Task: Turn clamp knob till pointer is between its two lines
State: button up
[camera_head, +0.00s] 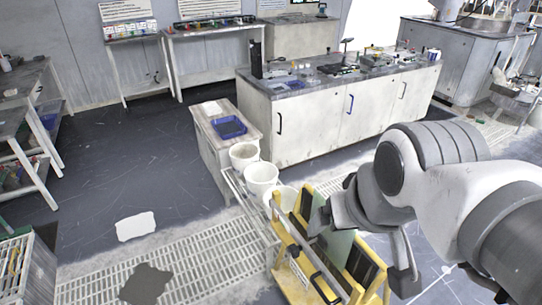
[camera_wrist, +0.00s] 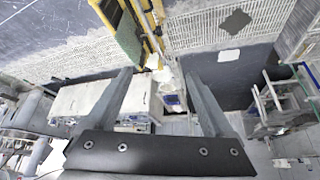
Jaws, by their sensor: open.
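A yellow frame (camera_head: 284,225) stands at the lower middle of the head view, with a pale green panel (camera_head: 337,248) and black handles on it. I cannot clearly pick out the clamp knob, its pointer or its two lines in either view. A small dark part (camera_head: 293,250) sits on the frame's front, too small to identify. My gripper (camera_head: 320,221) is over the frame and partly hides it. In the wrist view my gripper (camera_wrist: 166,76) has its two fingers wide apart with nothing held. The yellow frame (camera_wrist: 158,42) shows there beyond the fingers, at the top.
White buckets (camera_head: 261,177) stand behind the frame. A small table (camera_head: 214,133) holds a blue tray (camera_head: 229,127). A long white cabinet bench (camera_head: 330,118) stands behind. Light grating (camera_head: 205,262) covers the floor at left, with a dark patch (camera_head: 145,284). The dark floor at left is mostly clear.

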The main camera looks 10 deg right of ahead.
jog(key=w+a+f+n+g+h+b, duration=0.2)
jog(key=w+f+n+g+b, duration=0.3)
jog(key=w+f, duration=0.45)
jog(key=n+t+h+b, duration=0.6)
jog(key=n+h+b, duration=0.7)
jog(key=n+h, duration=0.3)
send_near(290, 253)
jog(key=shift+n+y, duration=0.7)
jog(key=x, duration=0.3)
jog(key=r+b+x, duration=0.1)
jog(key=x, duration=0.3)
jog(key=b+x, duration=0.1)
jog(key=x, duration=0.3)
jog(key=shift+s+r, duration=0.15)
jog(key=shift+r, duration=0.15)
